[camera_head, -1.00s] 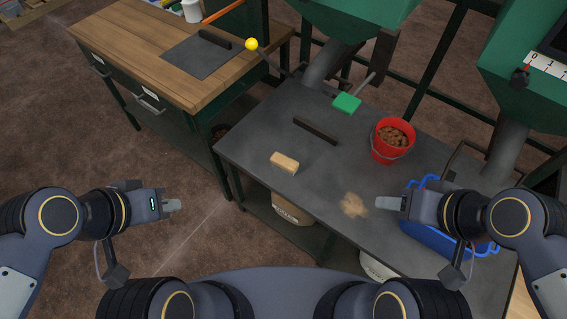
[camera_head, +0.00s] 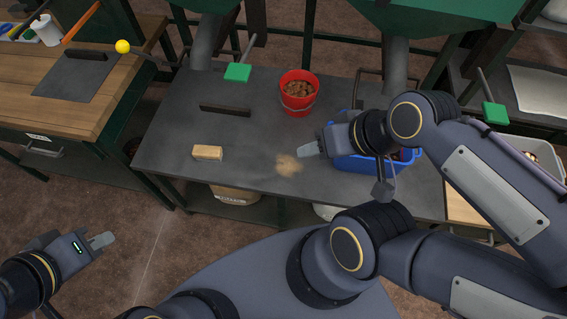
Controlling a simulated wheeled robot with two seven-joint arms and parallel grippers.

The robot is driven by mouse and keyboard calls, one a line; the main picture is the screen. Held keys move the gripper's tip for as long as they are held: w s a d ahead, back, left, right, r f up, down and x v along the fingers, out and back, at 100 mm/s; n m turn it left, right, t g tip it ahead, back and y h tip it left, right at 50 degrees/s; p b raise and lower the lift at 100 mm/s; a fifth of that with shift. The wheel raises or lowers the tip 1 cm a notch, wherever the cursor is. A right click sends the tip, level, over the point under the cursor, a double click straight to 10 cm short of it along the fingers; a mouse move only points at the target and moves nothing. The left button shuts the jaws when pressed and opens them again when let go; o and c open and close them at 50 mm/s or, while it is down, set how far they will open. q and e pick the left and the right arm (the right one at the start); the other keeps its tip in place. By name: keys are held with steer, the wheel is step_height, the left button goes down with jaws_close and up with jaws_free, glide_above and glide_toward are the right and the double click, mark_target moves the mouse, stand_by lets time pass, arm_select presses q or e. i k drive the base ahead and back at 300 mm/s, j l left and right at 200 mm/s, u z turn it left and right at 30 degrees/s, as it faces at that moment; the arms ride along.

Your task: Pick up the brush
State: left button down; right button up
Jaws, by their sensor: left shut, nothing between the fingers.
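A tan block-shaped object (camera_head: 207,153), which looks like the brush, lies on the dark grey table (camera_head: 180,125) near its front edge. Its bristles cannot be made out. A small pile of light brown material (camera_head: 288,165) lies to its right. My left gripper (camera_head: 103,240) is shut and empty, off the table at lower left, below and left of the block. My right gripper (camera_head: 309,150) is over the table beside the pile, apart from the block. Its fingers overlap in this view, so its opening does not show.
A dark bar (camera_head: 225,110) lies behind the block. A red bucket (camera_head: 298,93) with brown lumps stands at the back. A blue crate (camera_head: 350,164) is partly hidden behind my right arm. A wooden workbench (camera_head: 70,115) stands at the left, with a gap before the table.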

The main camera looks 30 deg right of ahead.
mark_target(214, 154)
steer(key=j+z, duration=0.15)
steer(key=z, duration=0.4)
steer(key=i+j+z, duration=0.2)
steer(key=j+z, duration=0.2)
steer(key=j, duration=0.55)
steer(key=j+z, duration=0.4)
steer(key=j, duration=1.75)
